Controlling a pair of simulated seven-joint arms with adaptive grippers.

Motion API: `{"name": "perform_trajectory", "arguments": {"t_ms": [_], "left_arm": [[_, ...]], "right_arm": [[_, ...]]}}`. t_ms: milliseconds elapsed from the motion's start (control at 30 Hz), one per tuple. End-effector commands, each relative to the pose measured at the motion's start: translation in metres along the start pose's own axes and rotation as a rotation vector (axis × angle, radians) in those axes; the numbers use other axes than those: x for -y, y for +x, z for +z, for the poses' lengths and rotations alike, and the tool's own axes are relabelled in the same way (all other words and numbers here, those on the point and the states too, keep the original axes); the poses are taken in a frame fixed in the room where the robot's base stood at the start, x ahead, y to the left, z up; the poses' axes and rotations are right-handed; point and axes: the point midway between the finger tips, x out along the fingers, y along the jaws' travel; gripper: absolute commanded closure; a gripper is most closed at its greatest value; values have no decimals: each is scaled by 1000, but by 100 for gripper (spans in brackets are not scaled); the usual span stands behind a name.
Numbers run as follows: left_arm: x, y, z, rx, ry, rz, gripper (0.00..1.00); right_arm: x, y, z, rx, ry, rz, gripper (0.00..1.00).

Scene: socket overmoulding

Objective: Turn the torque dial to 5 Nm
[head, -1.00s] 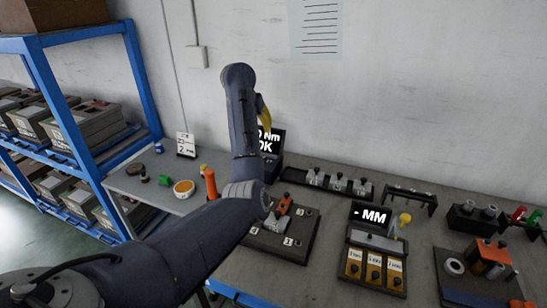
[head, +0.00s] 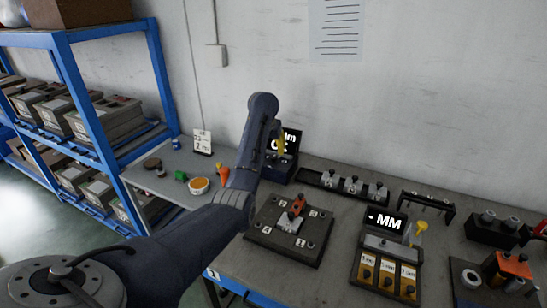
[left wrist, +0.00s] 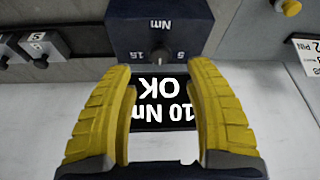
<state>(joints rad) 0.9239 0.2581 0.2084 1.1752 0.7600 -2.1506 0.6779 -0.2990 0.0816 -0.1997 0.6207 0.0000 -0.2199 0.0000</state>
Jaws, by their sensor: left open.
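The torque unit (head: 276,170) is a dark box with a display (head: 292,139) at the back of the bench. My arm and gripper partly hide it in the head view. In the left wrist view, upside down, the display (left wrist: 165,101) reads "10 Nm OK". Beside it is the unit's face (left wrist: 190,25) with the small dial (left wrist: 159,57) between the marks 15 and 5. My left gripper (head: 281,147) is at the unit. Its yellow fingers (left wrist: 160,72) are open, with the dial just beyond the gap between their tips. Contact cannot be told. My right gripper is out of view.
A fixture plate (head: 262,243) with an orange clamp lies in front of the unit. A rack of grey parts (head: 317,177) stands to its right. An MM gauge box (head: 372,265) is farther right. A white-orange bowl (head: 199,187) and a 2 PIN card (head: 202,142) are left.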

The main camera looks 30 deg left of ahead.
Motion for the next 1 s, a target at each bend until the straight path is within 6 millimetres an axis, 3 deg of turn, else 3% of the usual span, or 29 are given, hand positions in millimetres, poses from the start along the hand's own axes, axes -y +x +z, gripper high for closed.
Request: {"name": "perform_trajectory", "arguments": {"t_ms": [200,400,1000], "left_arm": [[1,34,1,3,-1,-2,46],[0,54,0,2,0,0,46],[0,66,0,-1,0,0,46]], "right_arm": [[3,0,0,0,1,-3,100],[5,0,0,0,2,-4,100],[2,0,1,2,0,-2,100]]}}
